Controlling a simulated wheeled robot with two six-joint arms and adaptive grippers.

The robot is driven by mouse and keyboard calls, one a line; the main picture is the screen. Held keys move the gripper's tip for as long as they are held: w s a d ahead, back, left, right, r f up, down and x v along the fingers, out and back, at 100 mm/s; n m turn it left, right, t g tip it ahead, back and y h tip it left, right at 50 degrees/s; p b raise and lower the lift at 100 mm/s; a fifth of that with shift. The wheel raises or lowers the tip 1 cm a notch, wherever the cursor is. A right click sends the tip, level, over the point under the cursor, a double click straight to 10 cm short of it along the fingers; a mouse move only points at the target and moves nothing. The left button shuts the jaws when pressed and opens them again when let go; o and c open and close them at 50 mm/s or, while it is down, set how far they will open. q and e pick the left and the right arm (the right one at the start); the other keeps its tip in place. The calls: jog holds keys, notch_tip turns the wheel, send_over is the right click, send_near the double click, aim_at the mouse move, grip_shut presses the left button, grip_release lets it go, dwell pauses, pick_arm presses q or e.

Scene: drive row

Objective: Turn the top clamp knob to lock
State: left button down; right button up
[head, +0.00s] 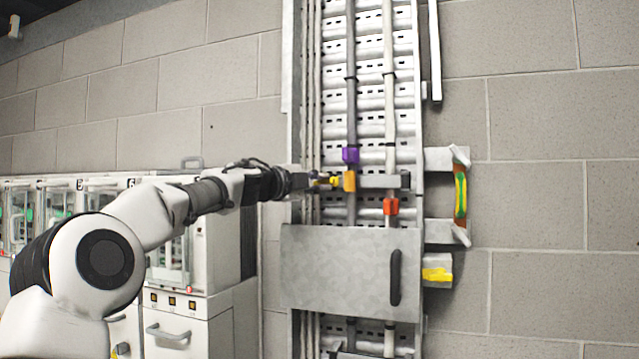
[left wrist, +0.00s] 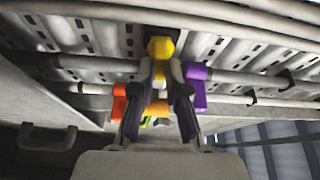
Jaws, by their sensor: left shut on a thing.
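My left gripper (head: 318,182) reaches in from the left to the cable tray. Its fingers are shut on a small yellow knob (head: 334,182) beside an orange clamp block (head: 349,181) on a grey pipe. In the left wrist view, the fingertips (left wrist: 161,72) close from both sides on the yellow knob (left wrist: 160,48). The fingers partly hide the knob and the clamp, and I cannot tell the knob's turn angle. A purple block (head: 350,155) sits just above on the same pipe. A red-orange block (head: 391,206) sits lower on the right-hand pipe. My right gripper is not in view.
A grey panel with a dark handle (head: 395,277) covers the tray below the clamp. A bracket with a green and yellow part (head: 460,194) juts out at right, above a yellow-marked block (head: 437,274). White cabinets (head: 205,255) stand at left behind my arm.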

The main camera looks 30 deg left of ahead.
pick_arm(q)
jog(key=shift+a+r+m, duration=0.1)
jog(key=shift+r+m, duration=0.1)
jog(key=shift+m, duration=0.3)
jog(key=shift+g, duration=0.3)
jog(key=c, duration=1.5)
grip_release()
jog(key=shift+o, duration=0.2)
jog(key=shift+w+f, duration=0.1)
jog(key=s+a, duration=0.1)
jog(key=s, duration=0.6)
jog(key=shift+s+a, duration=0.1)
jog(key=shift+s, duration=0.05)
